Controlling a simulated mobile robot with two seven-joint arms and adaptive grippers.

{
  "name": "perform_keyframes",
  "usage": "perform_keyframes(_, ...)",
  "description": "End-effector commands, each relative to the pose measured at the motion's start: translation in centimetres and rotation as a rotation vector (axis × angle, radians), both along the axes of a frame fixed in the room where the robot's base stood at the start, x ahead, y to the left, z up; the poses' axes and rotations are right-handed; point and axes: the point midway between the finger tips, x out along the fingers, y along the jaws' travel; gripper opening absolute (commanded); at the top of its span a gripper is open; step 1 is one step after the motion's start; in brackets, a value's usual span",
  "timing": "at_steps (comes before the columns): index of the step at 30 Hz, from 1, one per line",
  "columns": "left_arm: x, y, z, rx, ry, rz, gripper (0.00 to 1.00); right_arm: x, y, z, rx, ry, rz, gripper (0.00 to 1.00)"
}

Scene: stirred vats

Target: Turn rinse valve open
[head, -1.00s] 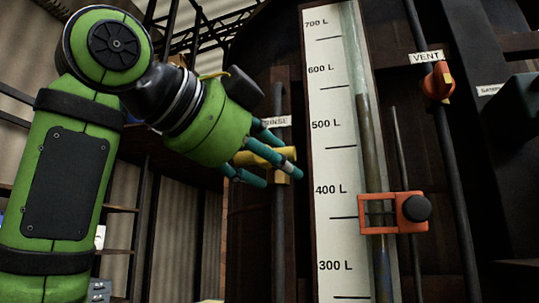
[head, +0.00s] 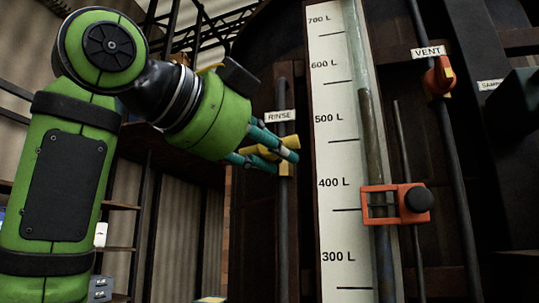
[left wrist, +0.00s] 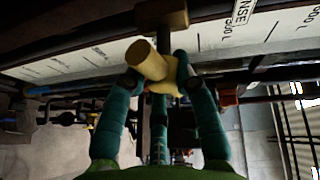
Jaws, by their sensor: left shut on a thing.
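The rinse valve has a yellow handle (head: 291,142) on a dark vertical pipe, just below the RINSE label (head: 281,116). My left gripper (head: 279,154) reaches it from the left, with its teal fingers closed around the handle. In the head view the handle slants up to the right, and the fingers cover part of it. In the left wrist view, the yellow handle (left wrist: 148,61) sits between the teal fingertips (left wrist: 157,80), its round end facing the camera. My right gripper is not in view.
A level scale (head: 340,150) with a sight tube stands right of the rinse pipe, close to my fingertips. An orange slider (head: 380,205) sits near 400 L. A red-orange vent valve (head: 438,77) is at upper right. Shelves (head: 120,207) stand at left behind my arm.

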Motion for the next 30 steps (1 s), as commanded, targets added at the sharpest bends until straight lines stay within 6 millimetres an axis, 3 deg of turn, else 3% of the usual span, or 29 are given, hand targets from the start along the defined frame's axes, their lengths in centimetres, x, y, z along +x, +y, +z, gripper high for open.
perform_keyframes(30,-0.1,-0.2,0.2,-0.906,0.289,-0.002,0.00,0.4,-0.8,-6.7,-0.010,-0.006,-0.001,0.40)
